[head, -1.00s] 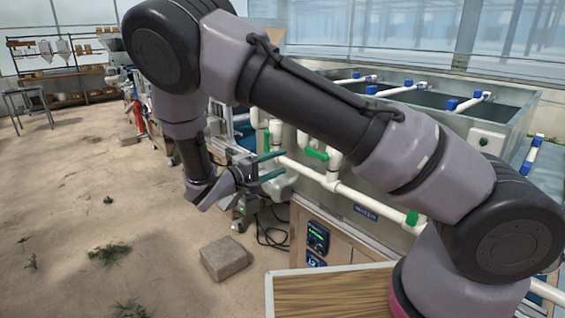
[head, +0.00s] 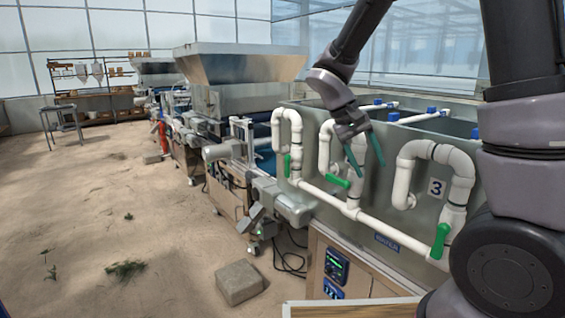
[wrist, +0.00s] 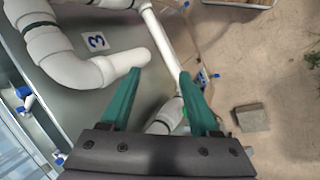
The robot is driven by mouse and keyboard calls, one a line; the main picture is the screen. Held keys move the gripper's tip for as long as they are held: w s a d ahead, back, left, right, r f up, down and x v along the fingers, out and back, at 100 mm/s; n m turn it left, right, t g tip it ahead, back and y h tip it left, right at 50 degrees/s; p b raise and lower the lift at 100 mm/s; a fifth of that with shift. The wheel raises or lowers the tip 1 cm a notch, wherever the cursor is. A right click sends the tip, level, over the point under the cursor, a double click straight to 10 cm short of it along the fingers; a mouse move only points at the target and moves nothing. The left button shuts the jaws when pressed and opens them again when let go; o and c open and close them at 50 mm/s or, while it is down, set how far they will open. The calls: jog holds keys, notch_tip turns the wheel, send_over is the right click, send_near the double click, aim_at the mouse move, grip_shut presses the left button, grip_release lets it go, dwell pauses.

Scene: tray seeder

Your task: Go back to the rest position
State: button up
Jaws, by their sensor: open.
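My gripper (head: 366,160) is open, its two green fingers pointing down in the head view, in front of the grey water tank (head: 375,222) and its white pipes. In the wrist view my gripper (wrist: 158,82) also shows its fingers apart. A white pipe end (wrist: 138,58) lies near the left fingertip; I cannot tell whether they touch. No object is held.
The white pipes have green valve handles (head: 441,240). A control box (head: 336,266) sits below the tank. A concrete block (head: 239,283) lies on the sandy floor (head: 95,215), which is mostly open at the left. A large metal hopper (head: 240,62) stands behind.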

jog(key=s+d+r+m+t+y, duration=0.2)
jog(key=s+r, duration=0.3)
jog(key=r, duration=0.3)
jog(key=s+d+r+m+t+y, duration=0.1)
jog(key=s+r+m+t+y, duration=0.1)
jog(key=s+r+t+y, duration=0.3)
notch_tip(320, 180, up, 3)
jog(key=shift+s+d+f+t+y, duration=0.1)
jog(key=shift+s+d+t+y, duration=0.25)
jog(key=shift+s, duration=0.4)
